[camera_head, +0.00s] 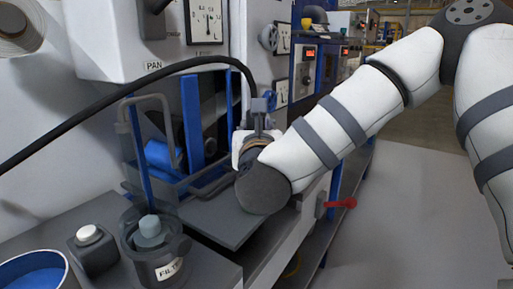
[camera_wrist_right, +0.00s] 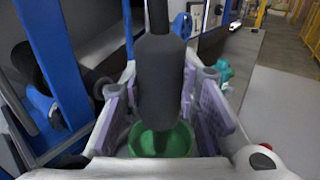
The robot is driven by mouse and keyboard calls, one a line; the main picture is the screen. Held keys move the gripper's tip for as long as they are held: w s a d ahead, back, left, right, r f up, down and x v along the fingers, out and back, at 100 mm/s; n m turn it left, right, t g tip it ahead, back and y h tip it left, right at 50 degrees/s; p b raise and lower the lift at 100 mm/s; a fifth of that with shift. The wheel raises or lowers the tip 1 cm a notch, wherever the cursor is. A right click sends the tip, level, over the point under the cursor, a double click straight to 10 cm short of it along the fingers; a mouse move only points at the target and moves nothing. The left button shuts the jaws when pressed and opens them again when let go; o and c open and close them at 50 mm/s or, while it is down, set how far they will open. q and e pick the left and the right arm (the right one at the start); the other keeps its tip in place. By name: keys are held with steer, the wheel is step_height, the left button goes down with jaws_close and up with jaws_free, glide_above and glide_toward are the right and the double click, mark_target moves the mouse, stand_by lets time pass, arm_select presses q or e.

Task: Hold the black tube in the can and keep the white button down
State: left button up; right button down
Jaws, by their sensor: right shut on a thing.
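The black tube (camera_head: 205,62) arcs in from the left edge of the head view and bends down into my right gripper (camera_head: 258,122). In the right wrist view, the gripper (camera_wrist_right: 160,100) is shut on the tube's thick dark sleeve (camera_wrist_right: 160,75), between purple pads. Below the sleeve a thin dark end reaches a round green thing (camera_wrist_right: 175,143); I cannot tell whether it is inside it. The white button (camera_head: 88,233) sits on a dark box at lower left, with nothing touching it. My left gripper is not in view.
A dark pot labelled FILTER (camera_head: 160,262) and a blue-lined round container (camera_head: 35,272) stand near the button. A blue-framed bay (camera_head: 190,120) is behind. A red handle (camera_head: 343,203) sticks out at right. The floor at right is clear.

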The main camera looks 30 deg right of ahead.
step_height(320, 180, up, 11)
steer(key=shift+s+f+p, duration=0.15)
steer(key=shift+p, duration=0.95)
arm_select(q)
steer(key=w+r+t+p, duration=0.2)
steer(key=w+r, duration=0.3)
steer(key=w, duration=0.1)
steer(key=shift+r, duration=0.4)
arm_select(e)
step_height(320, 180, up, 11)
steer(key=shift+f, duration=0.2)
